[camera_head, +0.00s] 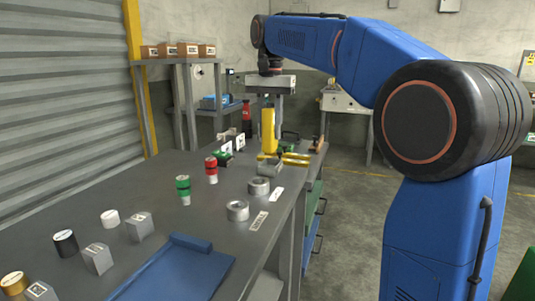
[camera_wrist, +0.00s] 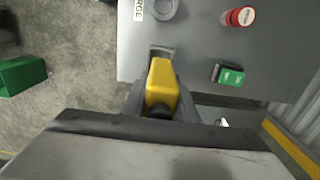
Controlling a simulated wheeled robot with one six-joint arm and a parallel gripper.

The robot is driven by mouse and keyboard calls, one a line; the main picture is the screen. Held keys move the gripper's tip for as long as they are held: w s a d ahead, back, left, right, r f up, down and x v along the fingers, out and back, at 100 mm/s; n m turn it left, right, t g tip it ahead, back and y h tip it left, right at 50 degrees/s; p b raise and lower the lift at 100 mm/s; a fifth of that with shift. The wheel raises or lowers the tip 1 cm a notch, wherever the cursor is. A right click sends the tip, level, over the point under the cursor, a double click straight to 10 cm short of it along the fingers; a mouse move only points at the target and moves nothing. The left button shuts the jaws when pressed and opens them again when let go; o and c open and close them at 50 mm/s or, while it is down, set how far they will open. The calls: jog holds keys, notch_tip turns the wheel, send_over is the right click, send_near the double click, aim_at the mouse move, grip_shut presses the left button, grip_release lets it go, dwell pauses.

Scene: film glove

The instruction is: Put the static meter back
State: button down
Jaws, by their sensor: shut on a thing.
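My gripper (camera_head: 269,104) is shut on a yellow block-shaped device, which I take to be the static meter (camera_head: 268,132), and holds it upright over the dark workbench. In the wrist view the meter (camera_wrist: 162,84) sits between the two grey fingers of my gripper (camera_wrist: 161,98). A grey holder (camera_head: 268,168) stands on the bench just below and in front of the meter in the head view. The holder (camera_wrist: 162,50) shows at the meter's far end in the wrist view. I cannot tell whether the meter touches it.
Yellow-handled tools (camera_head: 296,160) lie right of the holder. A green block (camera_wrist: 229,75) is close by in the wrist view. A blue tray (camera_head: 180,268) lies at the front. The bench's right edge is close.

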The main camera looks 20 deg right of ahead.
aim_at(270, 107)
jog(key=shift+f, duration=3.25)
jog(key=c, duration=1.4)
grip_release()
jog(key=shift+r, duration=0.1)
notch_tip(270, 107, up, 12)
jog(key=shift+f, duration=0.1)
